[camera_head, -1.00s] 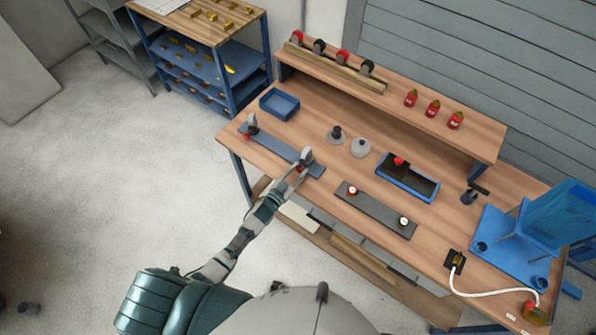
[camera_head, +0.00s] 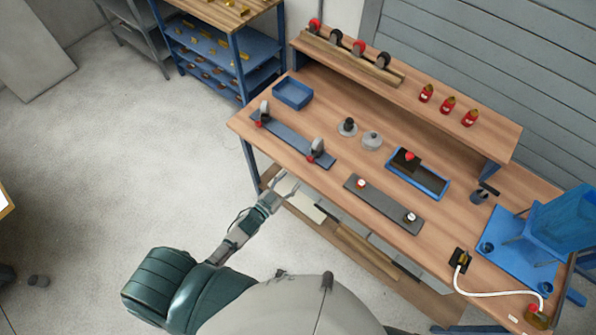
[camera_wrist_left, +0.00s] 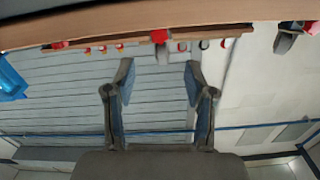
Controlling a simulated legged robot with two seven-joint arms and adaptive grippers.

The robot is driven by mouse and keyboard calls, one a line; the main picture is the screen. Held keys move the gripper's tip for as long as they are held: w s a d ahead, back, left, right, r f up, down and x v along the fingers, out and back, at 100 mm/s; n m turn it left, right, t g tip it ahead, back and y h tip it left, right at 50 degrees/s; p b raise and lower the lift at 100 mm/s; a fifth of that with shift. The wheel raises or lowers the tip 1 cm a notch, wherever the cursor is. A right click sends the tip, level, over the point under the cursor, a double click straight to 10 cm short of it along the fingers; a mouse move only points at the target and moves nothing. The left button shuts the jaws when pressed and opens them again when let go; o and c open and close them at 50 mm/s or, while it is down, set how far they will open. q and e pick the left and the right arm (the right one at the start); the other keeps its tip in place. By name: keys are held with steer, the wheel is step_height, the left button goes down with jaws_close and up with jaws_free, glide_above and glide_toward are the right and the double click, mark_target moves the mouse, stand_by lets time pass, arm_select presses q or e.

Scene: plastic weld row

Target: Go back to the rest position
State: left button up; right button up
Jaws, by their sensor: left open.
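My left gripper (camera_head: 286,184) is in front of the workbench's near edge in the head view, apart from the bench. In the left wrist view my left gripper (camera_wrist_left: 158,75) shows its two fingers spread, with nothing between them. The workbench (camera_head: 290,158) has a wooden top; its edge (camera_wrist_left: 110,22) crosses the top of the wrist view. A dark strip (camera_head: 288,137) with a red-and-grey clamp at each end lies on the bench, just beyond the gripper. My right gripper is not in view.
On the bench are a blue bin (camera_head: 293,93), a grey bar (camera_head: 385,205) with two round pieces, a blue tray (camera_head: 432,188) and a blue stand (camera_head: 510,235). Red bottles (camera_head: 447,105) stand on the raised shelf. The floor (camera_head: 150,180) left of the bench is clear.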

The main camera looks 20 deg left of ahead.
arm_select(q)
steer(key=shift+s+a, duration=0.2)
steer(key=shift+s, duration=0.35)
steer(key=s+a+f+n+g+y, duration=0.1)
steer(key=s+a+f+g+y, duration=0.3)
steer(key=f, duration=0.6)
steer(key=s+d+f+n+g+h, duration=0.1)
steer(key=s+f, duration=0.5)
steer(key=f, duration=0.4)
steer(key=s+a+f+n+g+y, duration=0.1)
steer(key=s+a+f+g+y, duration=0.15)
steer(key=s+f, duration=0.55)
steer(key=s+f+g, duration=0.4)
steer(key=s+f, duration=0.3)
steer(key=s, duration=0.5)
steer(key=s+d+f+g, duration=0.1)
steer(key=s+f+g, duration=0.3)
steer(key=s+f, duration=0.3)
steer(key=s, duration=0.4)
steer(key=shift+s+d+f+y, duration=0.15)
steer(key=shift+s+d+y, duration=0.1)
steer(key=shift+s+y, duration=0.1)
steer(key=shift+g, duration=0.25)
